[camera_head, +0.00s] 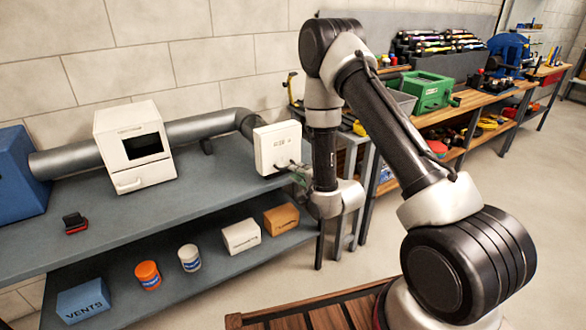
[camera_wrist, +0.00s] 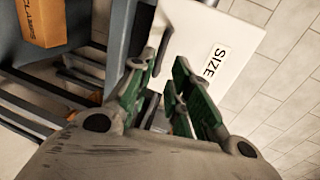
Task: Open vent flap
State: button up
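A white square plate (camera_head: 278,148) with a small label stands at the right end of the grey duct and looks like the vent flap. In the wrist view the white plate (camera_wrist: 205,50) shows a label reading "SIZE". My gripper (camera_head: 297,172) is at the plate's lower right side in the head view. In the wrist view its green-padded fingers (camera_wrist: 165,62) stand apart, with their tips over the plate's near edge. Whether they touch the plate or a handle on it cannot be told. The area between the fingers is partly hidden.
A white box (camera_head: 135,148) with a dark window and a handle sits on the duct (camera_head: 205,127). The grey bench (camera_head: 190,205) carries a blue block (camera_head: 18,170) and a black-and-red item (camera_head: 74,222). Boxes and cups stand on the lower shelf. An orange box (camera_wrist: 42,20) shows in the wrist view.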

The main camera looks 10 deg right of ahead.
aim_at(287, 167)
jog(key=x, duration=0.7)
jog(key=shift+w+a, duration=0.15)
jog(key=shift+w, duration=0.1)
jog(key=shift+c, duration=0.3)
grip_shut()
